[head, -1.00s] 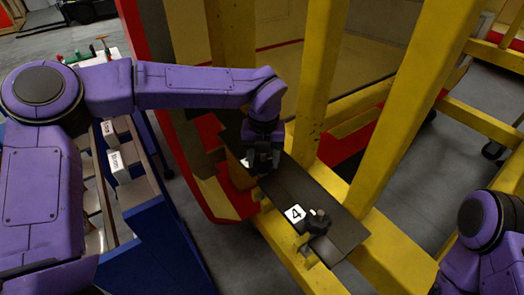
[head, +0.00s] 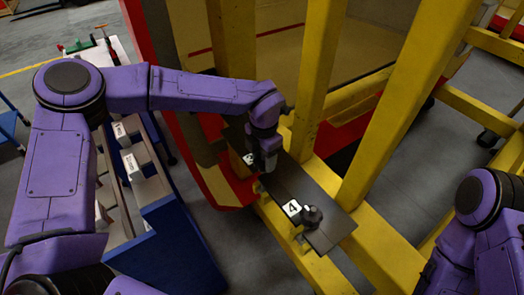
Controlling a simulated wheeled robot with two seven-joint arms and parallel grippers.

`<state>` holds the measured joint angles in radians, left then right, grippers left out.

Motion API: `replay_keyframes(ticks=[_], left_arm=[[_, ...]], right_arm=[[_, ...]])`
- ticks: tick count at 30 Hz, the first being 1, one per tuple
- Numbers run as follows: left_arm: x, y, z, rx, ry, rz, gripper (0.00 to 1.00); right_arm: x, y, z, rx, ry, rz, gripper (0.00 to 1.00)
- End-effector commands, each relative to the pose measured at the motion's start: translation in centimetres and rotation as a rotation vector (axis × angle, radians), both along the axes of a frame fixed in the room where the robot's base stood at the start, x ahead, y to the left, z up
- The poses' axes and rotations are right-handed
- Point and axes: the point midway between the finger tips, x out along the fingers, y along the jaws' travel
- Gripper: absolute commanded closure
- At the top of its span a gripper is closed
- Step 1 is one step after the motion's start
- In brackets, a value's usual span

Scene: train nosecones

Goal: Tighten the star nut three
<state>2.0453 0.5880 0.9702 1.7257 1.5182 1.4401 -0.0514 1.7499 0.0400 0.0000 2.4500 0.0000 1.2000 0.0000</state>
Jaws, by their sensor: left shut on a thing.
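My left gripper (head: 266,162) reaches down to the dark plate (head: 288,186) on the yellow frame. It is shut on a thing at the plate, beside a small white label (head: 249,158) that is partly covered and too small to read. I take the held thing to be star nut three; the gripper hides it. A black star nut (head: 312,215) stands free on the near end of the plate, next to a white label marked 4 (head: 292,207). My right arm shows at the lower right, but its gripper is out of view.
Yellow posts (head: 311,95) rise just behind and right of the plate. A red and yellow nosecone panel (head: 205,165) lies to the left. A blue rack (head: 170,240) with pale boxes stands further left, under my left arm.

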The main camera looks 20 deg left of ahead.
Motion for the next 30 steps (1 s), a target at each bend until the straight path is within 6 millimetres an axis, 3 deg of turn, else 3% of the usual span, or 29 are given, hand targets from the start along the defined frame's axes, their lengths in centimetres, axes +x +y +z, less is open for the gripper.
replay_keyframes(ticks=[7, 24, 25, 27, 30], left_arm=[[0.34, -0.01, 0.48, -0.002, -0.012, -0.091, 0.77], [0.35, -0.04, 0.36, -0.003, -0.013, -0.123, 0.77], [0.35, -0.04, 0.36, -0.003, -0.013, -0.123, 0.43], [0.31, -0.04, 0.32, -0.002, -0.012, -0.122, 0.20], [0.21, -0.02, 0.23, -0.002, -0.008, -0.122, 0.20]], right_arm=[[-0.01, 0.00, 1.06, 0.000, 0.000, 0.000, 1.00], [0.00, 0.00, 1.21, 0.000, 0.000, 0.000, 1.00], [0.00, 0.00, 1.21, 0.000, 0.000, 0.000, 1.00], [0.00, 0.00, 1.21, 0.000, 0.000, 0.000, 1.00], [0.00, 0.00, 1.21, 0.000, 0.000, 0.000, 1.00]])
